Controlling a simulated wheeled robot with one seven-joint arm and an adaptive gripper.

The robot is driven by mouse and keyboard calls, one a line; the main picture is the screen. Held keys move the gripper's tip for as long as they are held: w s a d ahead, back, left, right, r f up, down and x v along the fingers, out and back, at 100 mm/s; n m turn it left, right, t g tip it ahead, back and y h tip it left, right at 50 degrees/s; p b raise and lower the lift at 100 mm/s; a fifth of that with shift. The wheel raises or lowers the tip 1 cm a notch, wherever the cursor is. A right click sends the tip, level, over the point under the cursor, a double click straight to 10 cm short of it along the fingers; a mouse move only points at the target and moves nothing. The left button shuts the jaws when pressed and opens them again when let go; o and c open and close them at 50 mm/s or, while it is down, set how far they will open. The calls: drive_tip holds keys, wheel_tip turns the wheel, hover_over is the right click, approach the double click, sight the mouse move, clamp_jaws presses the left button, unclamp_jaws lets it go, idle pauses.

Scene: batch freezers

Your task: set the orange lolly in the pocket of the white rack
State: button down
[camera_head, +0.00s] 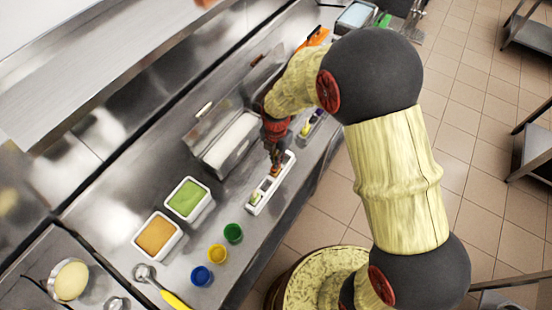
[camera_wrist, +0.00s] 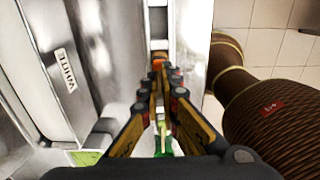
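The white rack (camera_head: 284,178) is a narrow strip near the counter's front edge, with yellowish-green items in its near end. My gripper (camera_head: 276,162) points down over the rack's far half. Its fingers (camera_wrist: 165,72) are close together in the wrist view, and they look shut on the orange lolly. A small orange patch, which I take for the lolly, shows just beyond the fingertips in the wrist view (camera_wrist: 160,46). Most of the lolly and the pocket are hidden by the fingers. I cannot tell whether the lolly touches the rack.
Green (camera_head: 233,233), yellow (camera_head: 216,254) and blue (camera_head: 201,276) cups stand near the rack. Tubs of green (camera_head: 187,198) and orange (camera_head: 156,236) ices lie to the left, with a yellow-handled scoop (camera_head: 172,298). A metal-sided white container (camera_head: 231,142) stands close behind my gripper.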

drive_tip(key=shift+f+b, duration=0.8)
drive_tip(key=shift+f, duration=0.4)
idle(1.3)
drive_tip(key=c, duration=2)
unclamp_jaws()
drive_tip(key=shift+o, duration=0.2)
wheel_tip(320, 180, up, 12)
